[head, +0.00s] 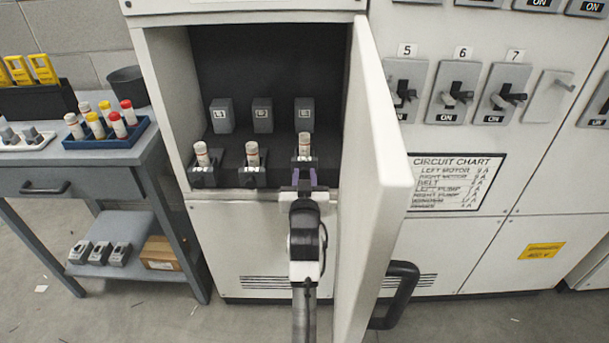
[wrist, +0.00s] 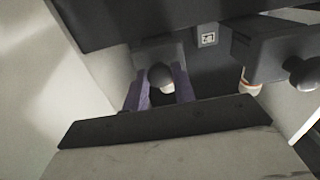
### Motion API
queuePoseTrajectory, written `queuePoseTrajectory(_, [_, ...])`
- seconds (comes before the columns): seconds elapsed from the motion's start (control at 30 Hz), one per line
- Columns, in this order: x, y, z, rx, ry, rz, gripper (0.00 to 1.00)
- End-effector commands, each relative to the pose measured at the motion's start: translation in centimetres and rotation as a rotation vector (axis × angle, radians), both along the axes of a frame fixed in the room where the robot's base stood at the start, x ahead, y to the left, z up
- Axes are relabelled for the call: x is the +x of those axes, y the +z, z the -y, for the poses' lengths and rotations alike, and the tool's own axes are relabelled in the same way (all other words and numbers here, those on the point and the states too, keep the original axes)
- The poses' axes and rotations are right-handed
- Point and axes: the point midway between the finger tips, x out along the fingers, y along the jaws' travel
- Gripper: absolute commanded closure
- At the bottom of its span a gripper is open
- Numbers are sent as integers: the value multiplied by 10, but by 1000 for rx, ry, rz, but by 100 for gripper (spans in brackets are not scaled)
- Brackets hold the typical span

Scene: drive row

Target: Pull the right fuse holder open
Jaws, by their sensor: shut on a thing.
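The right fuse holder (head: 305,161) is dark grey and sits low in the open cabinet, with a pale fuse (head: 304,141) standing up from it. Its front shows a little higher in the picture than the other two. My gripper (head: 304,179) is in front of it, purple fingers pointing in. In the wrist view my gripper (wrist: 161,90) has one finger on each side of a dark round knob (wrist: 160,74) and is shut on it. My gripper and arm hide the holder's lower front in the head view.
The middle (head: 253,171) and left (head: 203,174) fuse holders stand to the left, each with a fuse. The open cabinet door (head: 372,190) is close on my arm's right. A grey cart (head: 110,165) stands left.

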Motion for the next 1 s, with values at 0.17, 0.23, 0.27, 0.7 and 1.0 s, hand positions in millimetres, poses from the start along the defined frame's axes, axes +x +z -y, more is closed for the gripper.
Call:
queuePoseTrajectory(0.17, [-30,0,0,0,0,-1,100])
queuePoseTrajectory(0.23, [-36,0,0,0,0,0,100])
queuePoseTrajectory(0.27, [-38,1,0,0,0,0,100])
queuePoseTrajectory(0.7, [-40,0,0,0,0,0,62])
queuePoseTrajectory(1.0, [-40,0,0,0,0,0,51])
